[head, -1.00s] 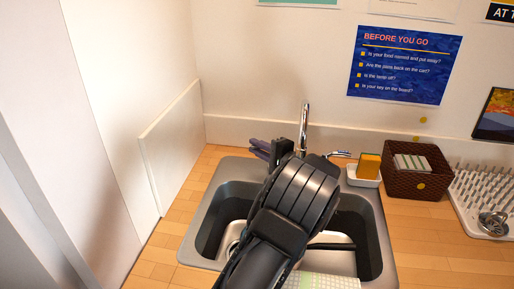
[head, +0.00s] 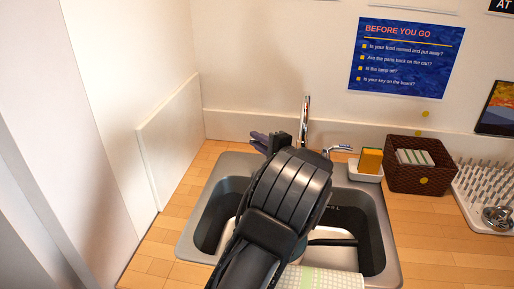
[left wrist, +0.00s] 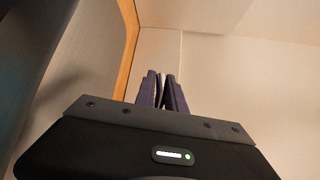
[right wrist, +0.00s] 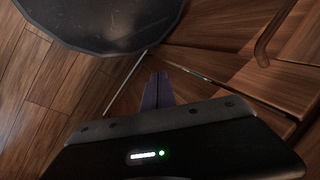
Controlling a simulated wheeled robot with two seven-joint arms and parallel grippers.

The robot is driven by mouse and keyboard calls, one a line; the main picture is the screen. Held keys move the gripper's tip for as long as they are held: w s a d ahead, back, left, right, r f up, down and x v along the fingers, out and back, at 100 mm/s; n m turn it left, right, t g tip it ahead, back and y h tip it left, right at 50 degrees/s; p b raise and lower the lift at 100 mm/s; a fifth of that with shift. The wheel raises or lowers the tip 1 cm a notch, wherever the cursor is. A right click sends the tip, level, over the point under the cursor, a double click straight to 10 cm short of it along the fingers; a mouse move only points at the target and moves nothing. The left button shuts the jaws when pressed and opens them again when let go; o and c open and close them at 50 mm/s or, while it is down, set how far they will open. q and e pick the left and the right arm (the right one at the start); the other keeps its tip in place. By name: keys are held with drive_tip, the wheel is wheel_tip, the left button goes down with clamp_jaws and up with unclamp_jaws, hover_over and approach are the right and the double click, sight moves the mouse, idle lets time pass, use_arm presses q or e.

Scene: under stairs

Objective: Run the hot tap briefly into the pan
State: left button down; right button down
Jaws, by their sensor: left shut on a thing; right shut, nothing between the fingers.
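The chrome tap (head: 305,118) stands upright behind the sink, with a lever (head: 340,148) on its right. Its left side is hidden behind my left wrist. My left gripper (head: 261,139), with purple fingers, is at the back of the sink, left of the spout. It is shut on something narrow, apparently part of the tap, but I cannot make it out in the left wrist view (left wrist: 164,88). A dark handle (head: 332,242) shows in the sink; the rest of the pan is mostly hidden by my arm. My right gripper (right wrist: 158,88) is shut and empty above a wooden floor.
The sink (head: 384,240) is set in a wooden counter (head: 440,240). A sponge (head: 370,161) in a white dish, a brown basket (head: 418,180) and a white drying rack (head: 470,200) stand to the right. A checked cloth (head: 322,280) lies at the front. A wall panel (head: 170,140) bounds the left.

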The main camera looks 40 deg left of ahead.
use_arm(q)
drive_tip(key=shift+w+m+t, duration=0.1)
drive_tip(key=shift+m+t, duration=0.2)
drive_tip(key=shift+t, duration=0.2)
drive_tip(key=c, duration=1.4)
unclamp_jaws()
drive_tip(key=b+v, duration=0.1)
drive_tip(key=v, duration=0.6)
drive_tip(key=shift+d+r, duration=0.15)
drive_tip(key=shift+d, duration=0.2)
